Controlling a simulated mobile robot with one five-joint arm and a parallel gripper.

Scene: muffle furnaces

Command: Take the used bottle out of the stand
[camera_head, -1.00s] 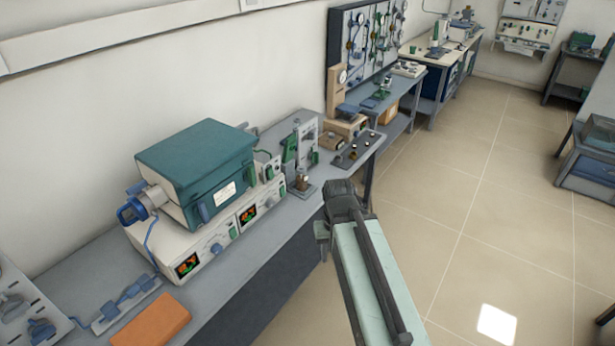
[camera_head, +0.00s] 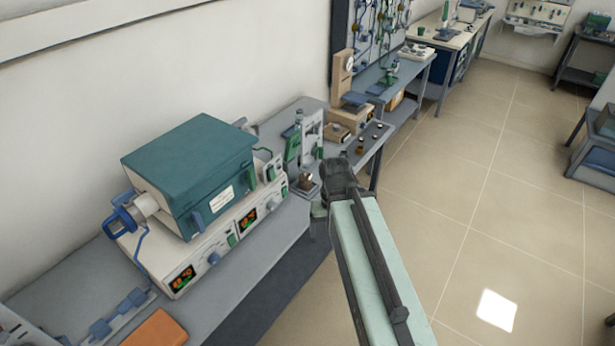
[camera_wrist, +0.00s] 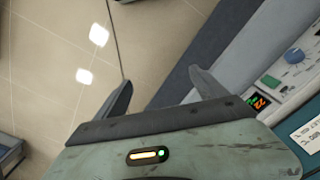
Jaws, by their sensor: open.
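A small stand (camera_head: 293,145) with a green upright and a dark base stands on the bench to the right of the furnace. A small brown bottle (camera_head: 306,182) sits low at its front; I cannot tell whether this is the used bottle. My gripper (camera_wrist: 163,92) is open and empty in the wrist view, its fingers over the bench's front edge and the floor. In the head view, my arm end is just right of the stand and appears apart from it. The stand and bottle do not show in the wrist view.
A teal-topped furnace (camera_head: 190,165) with lit displays fills the bench's middle. An orange block (camera_head: 156,330) lies near the front left. A dark tray (camera_head: 368,143) with small bottles lies beyond the stand. The tiled floor (camera_head: 470,230) at right is open.

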